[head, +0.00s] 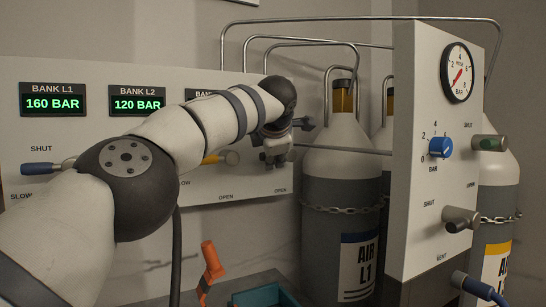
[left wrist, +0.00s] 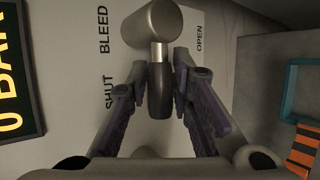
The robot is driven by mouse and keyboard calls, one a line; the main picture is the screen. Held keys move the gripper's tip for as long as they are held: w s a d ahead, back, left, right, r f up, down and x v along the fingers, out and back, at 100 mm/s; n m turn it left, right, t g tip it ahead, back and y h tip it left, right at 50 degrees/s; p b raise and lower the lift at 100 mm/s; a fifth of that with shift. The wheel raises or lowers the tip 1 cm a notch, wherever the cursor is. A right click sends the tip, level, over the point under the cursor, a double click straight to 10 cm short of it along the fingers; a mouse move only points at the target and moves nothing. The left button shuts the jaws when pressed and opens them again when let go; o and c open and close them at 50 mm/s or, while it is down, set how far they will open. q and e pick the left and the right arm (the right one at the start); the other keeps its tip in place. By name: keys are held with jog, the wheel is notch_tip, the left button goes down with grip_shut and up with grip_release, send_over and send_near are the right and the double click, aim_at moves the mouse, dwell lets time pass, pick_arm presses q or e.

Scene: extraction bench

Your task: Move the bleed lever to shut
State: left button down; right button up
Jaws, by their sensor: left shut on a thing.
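The bleed lever has a grey round hub (left wrist: 152,28) and a black grip (left wrist: 159,92) in the left wrist view. The grip points straight down in that picture, beside the SHUT lettering on the panel; the OPEN lettering is off to the upper right. My left gripper (left wrist: 158,90) has one finger on each side of the grip and is shut on it. In the head view my left gripper (head: 273,155) is at the right end of the panel, above an OPEN label, and hides the lever. My right gripper is not in view.
The panel (head: 245,180) has a blue lever (head: 40,168), a yellow lever (head: 213,159) and displays reading 160 and 120 BAR. Chained cylinders (head: 335,180) and a gauge post (head: 415,120) stand right. An orange-handled thing (head: 211,262) and teal tray (head: 262,295) lie below.

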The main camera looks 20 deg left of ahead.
pick_arm(q)
jog(key=shift+a, duration=0.2)
jog(key=c, duration=1.8)
grip_release()
jog(key=shift+c, duration=0.2)
jog(key=shift+o, duration=0.8)
jog(key=shift+w+a+f, duration=0.1)
jog(key=shift+s+d+r, duration=0.25)
jog(key=v, duration=1.1)
jog(key=shift+s, duration=0.15)
